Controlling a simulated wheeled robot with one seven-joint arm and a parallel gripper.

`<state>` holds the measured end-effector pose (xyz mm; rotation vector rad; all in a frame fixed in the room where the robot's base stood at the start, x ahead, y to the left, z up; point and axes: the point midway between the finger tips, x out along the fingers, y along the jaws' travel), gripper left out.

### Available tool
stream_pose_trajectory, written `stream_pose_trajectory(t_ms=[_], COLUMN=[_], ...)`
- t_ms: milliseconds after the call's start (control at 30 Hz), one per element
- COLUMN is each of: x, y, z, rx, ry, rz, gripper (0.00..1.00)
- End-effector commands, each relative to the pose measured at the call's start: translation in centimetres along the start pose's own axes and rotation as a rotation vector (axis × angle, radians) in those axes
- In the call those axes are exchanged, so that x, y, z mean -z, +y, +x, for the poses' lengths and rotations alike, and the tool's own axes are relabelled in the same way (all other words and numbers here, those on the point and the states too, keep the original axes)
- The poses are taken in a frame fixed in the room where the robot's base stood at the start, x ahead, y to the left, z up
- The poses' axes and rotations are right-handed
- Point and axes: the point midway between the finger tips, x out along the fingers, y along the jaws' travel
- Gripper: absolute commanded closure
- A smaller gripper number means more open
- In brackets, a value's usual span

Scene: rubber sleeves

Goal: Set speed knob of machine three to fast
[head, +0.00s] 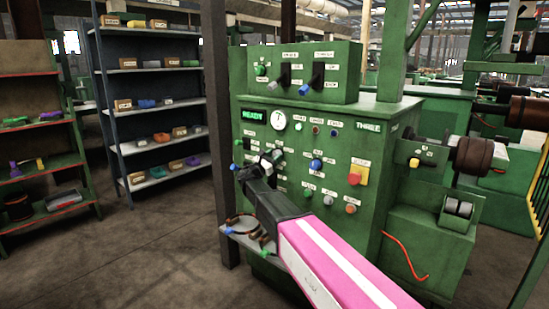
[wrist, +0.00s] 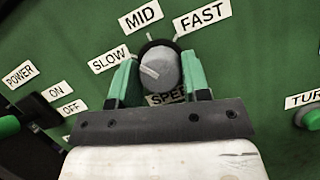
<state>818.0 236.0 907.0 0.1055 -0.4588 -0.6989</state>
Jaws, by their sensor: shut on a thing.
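Machine three (head: 330,222) is a green cabinet with a lit READY sign and a THREE label. The speed knob (wrist: 160,68) is round and grey with a pale pointer line, and it shows in the wrist view. Its line points left, towards the SLOW label (wrist: 108,60). The MID label (wrist: 143,17) is above it and the FAST label (wrist: 202,17) is at upper right. My gripper (wrist: 160,60) is shut on the knob, one green finger on each side. In the head view, my gripper (head: 268,162) is at the panel's left part and hides the knob. The SPEED label is partly covered.
In the wrist view, a POWER switch (wrist: 38,108) is at the left and a TUR... knob (wrist: 307,117) at the right. In the head view, a blue knob (head: 316,164) and a red stop button (head: 354,179) are right of my gripper. A small shelf (head: 240,231) juts out below.

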Motion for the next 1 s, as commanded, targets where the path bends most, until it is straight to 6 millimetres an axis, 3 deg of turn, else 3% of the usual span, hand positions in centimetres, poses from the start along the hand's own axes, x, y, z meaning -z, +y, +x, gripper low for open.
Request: stream_pose_trajectory(t_ms=[1000], x=[-0.09], y=[0.32], z=[0.02], rx=[0.373], ry=[0.002], rz=[0.891], gripper=[0.81])
